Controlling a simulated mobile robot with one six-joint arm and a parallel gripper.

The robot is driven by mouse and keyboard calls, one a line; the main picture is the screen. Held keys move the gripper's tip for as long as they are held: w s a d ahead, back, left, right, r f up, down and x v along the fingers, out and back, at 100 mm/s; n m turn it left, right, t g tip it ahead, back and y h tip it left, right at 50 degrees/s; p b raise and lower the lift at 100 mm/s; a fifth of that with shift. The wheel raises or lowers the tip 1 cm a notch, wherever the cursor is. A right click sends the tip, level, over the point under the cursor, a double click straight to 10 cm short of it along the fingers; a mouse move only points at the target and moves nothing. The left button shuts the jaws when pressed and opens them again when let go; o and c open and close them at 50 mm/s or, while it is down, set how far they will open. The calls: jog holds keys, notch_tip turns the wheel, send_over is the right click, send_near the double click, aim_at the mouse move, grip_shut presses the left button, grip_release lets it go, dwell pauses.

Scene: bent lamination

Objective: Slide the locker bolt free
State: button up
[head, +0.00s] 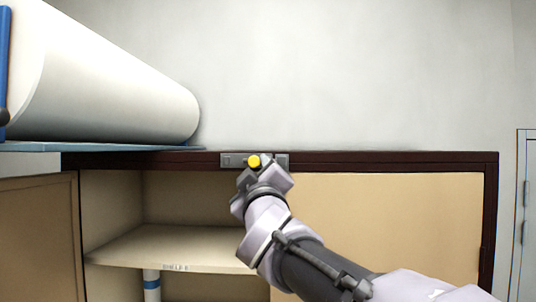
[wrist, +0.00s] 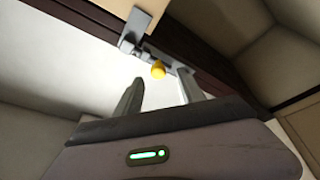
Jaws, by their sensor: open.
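The locker bolt is a grey metal slide (head: 233,161) with a yellow knob (head: 254,161), mounted on the dark top rail of the cabinet. In the wrist view the grey bolt plate (wrist: 135,27) and yellow knob (wrist: 158,70) show just beyond my fingertips. My gripper (wrist: 163,88) is open. Its two fingers stand apart, with the knob seen between and slightly beyond their tips. In the head view my wrist covers the area just below the knob, and my fingers are mostly hidden. I cannot tell whether a finger touches the knob.
The cabinet's right door panel (head: 385,230) is tan and looks closed. Left of it is an open bay with a shelf (head: 180,248). A large white roll (head: 110,85) lies on a blue-grey surface at upper left. The wall above the rail is bare.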

aim_at(254, 161)
jog(key=x, duration=0.1)
jog(key=p+x, duration=0.1)
jog(key=x, duration=0.3)
jog(key=shift+r+p, duration=0.35)
jog(key=shift+w, duration=0.7)
jog(key=shift+s, duration=0.25)
grip_shut()
jog(key=shift+r, duration=0.1)
